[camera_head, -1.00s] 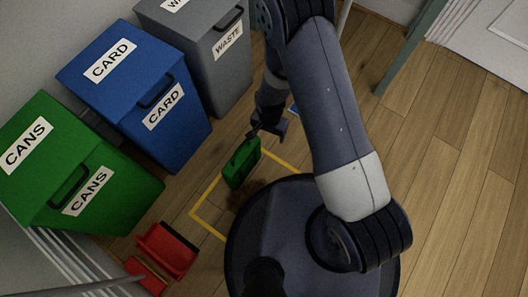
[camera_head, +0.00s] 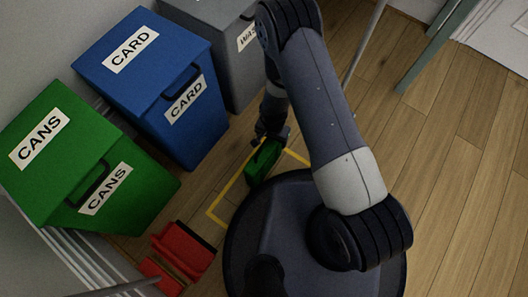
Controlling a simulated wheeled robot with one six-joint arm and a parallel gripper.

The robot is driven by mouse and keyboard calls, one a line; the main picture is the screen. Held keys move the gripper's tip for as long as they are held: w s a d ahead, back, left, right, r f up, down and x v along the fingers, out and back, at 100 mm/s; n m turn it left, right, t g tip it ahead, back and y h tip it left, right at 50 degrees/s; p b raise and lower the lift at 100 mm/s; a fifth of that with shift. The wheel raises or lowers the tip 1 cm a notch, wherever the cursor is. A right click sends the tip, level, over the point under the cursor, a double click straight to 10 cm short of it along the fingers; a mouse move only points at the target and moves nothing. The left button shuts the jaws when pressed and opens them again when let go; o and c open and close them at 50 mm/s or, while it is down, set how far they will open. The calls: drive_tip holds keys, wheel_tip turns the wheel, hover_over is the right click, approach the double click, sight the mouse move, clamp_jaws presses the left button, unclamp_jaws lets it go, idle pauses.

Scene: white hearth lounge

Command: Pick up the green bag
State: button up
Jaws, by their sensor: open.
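The green bag (camera_head: 262,163) stands on the wooden floor inside a yellow taped outline, just in front of my base. My gripper (camera_head: 268,138) is right over the bag's top, near its handle. The gripper is open. Its fingers are small and dark here, and I cannot tell whether they touch the bag or straddle the handle. Part of the bag's top is hidden by the gripper.
A green CANS bin (camera_head: 85,165), a blue CARD bin (camera_head: 155,85) and a grey WASTE bin (camera_head: 225,50) stand along the left. A red object (camera_head: 180,252) lies on the floor at the lower left. The floor (camera_head: 450,150) at right is clear.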

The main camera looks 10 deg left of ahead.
drive_tip(key=c, duration=1.4)
drive_tip(key=shift+r, duration=0.1)
